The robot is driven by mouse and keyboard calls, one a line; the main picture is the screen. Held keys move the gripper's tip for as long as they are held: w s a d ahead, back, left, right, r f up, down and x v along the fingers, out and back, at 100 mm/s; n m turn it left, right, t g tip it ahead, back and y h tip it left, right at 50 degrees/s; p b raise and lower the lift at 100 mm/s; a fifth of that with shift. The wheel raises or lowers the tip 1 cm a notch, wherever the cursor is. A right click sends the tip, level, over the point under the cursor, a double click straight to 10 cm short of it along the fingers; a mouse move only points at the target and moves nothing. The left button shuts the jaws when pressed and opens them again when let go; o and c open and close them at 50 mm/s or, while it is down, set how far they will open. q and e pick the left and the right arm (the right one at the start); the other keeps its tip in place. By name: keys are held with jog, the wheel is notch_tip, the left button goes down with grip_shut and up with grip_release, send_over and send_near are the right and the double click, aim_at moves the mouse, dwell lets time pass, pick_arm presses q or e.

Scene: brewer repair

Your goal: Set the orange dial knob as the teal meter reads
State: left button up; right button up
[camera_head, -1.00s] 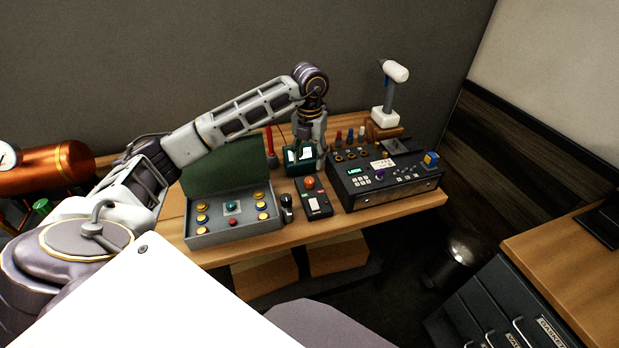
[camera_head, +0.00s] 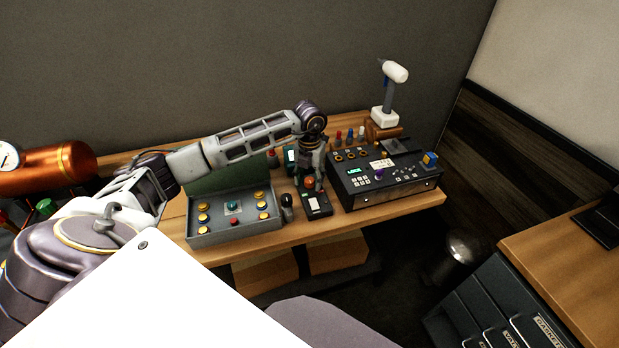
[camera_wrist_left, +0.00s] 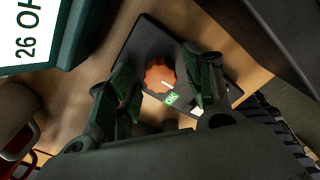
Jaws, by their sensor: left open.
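A pale pointer mark on the knob faces the label. My left gripper (camera_wrist_left: 158,68) is open, pointing down, with one finger on each side of the knob; whether they touch it I cannot tell. In the head view, the left gripper (camera_head: 311,180) is over the box, partly hiding the knob. The teal meter (camera_head: 290,157) stands behind; its screen (camera_wrist_left: 36,32) reads "26 OH", cut off by the frame. My right gripper is not in view.
A grey panel with yellow buttons (camera_head: 222,227) stands left of the box. A black console (camera_head: 390,188) stands close on the right. A small dark handle (camera_head: 287,207) is between panel and box.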

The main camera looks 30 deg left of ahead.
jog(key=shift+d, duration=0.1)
pick_arm(q)
jog(key=c, duration=1)
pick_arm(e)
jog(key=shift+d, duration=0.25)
